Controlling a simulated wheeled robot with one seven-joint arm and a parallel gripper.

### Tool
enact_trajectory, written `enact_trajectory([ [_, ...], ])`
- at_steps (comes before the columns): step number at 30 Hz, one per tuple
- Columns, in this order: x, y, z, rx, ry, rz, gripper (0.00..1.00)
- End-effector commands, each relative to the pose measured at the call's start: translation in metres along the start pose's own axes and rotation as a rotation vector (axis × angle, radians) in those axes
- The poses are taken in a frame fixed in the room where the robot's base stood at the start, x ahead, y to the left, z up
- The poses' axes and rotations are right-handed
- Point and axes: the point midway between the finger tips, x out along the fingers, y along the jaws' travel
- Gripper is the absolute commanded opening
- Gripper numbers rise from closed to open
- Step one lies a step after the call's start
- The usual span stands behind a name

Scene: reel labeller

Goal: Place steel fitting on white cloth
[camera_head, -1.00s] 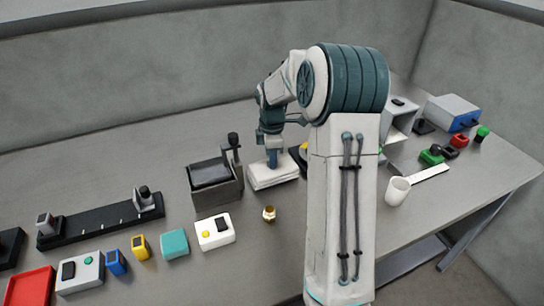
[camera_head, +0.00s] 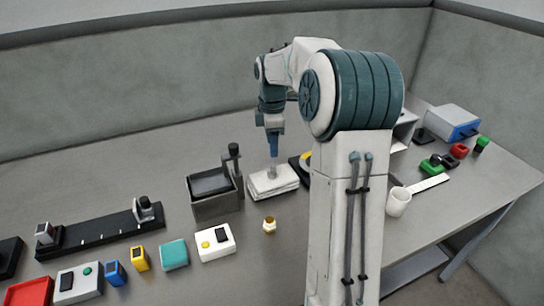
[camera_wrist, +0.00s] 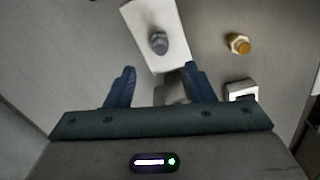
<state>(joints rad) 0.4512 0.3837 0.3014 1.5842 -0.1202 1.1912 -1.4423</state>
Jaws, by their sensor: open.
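The white cloth (camera_head: 262,188) is a folded pad on the table behind the brass-coloured fitting. The steel fitting (camera_head: 272,172) stands upright on the cloth, below my gripper (camera_head: 273,155). In the wrist view the grey steel fitting (camera_wrist: 158,43) rests on the white cloth (camera_wrist: 172,18), clear of both fingers. My gripper (camera_wrist: 160,80) is open with nothing between its blue fingers.
A dark open-topped box with a post (camera_head: 216,203) stands just left of the cloth. A brass-coloured fitting (camera_head: 269,225) and a white box with buttons (camera_head: 215,242) are nearer the front. A white mug (camera_head: 398,201) stands right of my arm.

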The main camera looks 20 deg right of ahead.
Motion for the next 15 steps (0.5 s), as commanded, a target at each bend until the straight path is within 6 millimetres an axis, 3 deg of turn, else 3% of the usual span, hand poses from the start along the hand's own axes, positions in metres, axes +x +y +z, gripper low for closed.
enact_trajectory([
  [8, -0.028, -0.004, -0.003, 0.017, -0.003, 0.005, 0.49],
  [11, -0.034, -0.021, -0.012, 0.082, -0.015, 0.018, 0.49],
  [15, -0.044, -0.064, -0.029, 0.272, -0.029, 0.063, 0.49],
])
